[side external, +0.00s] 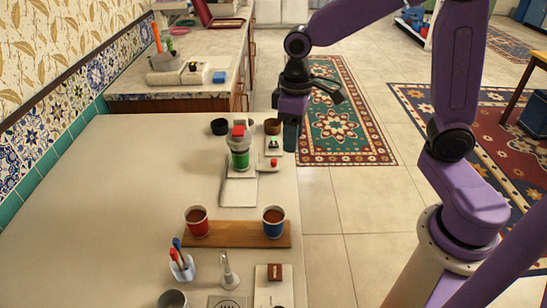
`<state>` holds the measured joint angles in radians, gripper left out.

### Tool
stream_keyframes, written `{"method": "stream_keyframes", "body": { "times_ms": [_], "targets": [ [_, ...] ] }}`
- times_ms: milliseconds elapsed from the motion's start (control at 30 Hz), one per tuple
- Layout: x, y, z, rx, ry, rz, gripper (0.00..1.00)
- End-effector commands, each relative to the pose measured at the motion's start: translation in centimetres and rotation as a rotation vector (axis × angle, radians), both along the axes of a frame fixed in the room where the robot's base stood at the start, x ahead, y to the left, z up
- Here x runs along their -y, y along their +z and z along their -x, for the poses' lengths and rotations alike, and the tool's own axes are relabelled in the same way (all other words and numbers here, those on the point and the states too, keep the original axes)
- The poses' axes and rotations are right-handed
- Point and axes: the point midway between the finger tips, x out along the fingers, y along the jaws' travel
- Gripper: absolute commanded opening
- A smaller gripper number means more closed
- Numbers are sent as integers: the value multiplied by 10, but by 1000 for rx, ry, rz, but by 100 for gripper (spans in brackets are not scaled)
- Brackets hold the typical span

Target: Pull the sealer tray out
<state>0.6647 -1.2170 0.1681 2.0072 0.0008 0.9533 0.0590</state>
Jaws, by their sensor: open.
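A small grey machine, which looks like the sealer (239,144), stands on the counter with a red block on top and a green part below. A pale flat plate, perhaps the sealer tray (238,194), lies at its near side; I cannot tell how far it is out. My gripper (290,145) points down to the right of the machine, close to the counter's right edge. It is open, with no object seen between its fingers; they are small and dark here. It appears apart from the plate.
A small unit with a red button (273,163) stands between the machine and my gripper. Dark and brown bowls (272,126) are behind. A wooden board (236,241) with a red cup (196,220) and blue cup (274,221) lies nearer. The counter's left (110,220) is clear.

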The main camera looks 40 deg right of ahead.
Motion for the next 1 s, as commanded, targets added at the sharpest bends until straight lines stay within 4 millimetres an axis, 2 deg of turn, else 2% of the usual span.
{"method": "stream_keyframes", "body": {
  "times_ms": [33,200,400,500,633,833,1000],
  "targets": [
    [5,-4,-20,-3,-53,2,48],
    [31,-16,-79,-7,-222,4,48],
    [71,-33,-132,-12,-394,5,48],
    [86,-39,-147,-13,-450,5,48],
    [98,-43,-156,-13,-487,4,48],
    [100,-57,-157,-16,-494,6,48],
    [100,-85,-157,-18,-493,7,48]
  ]
}}
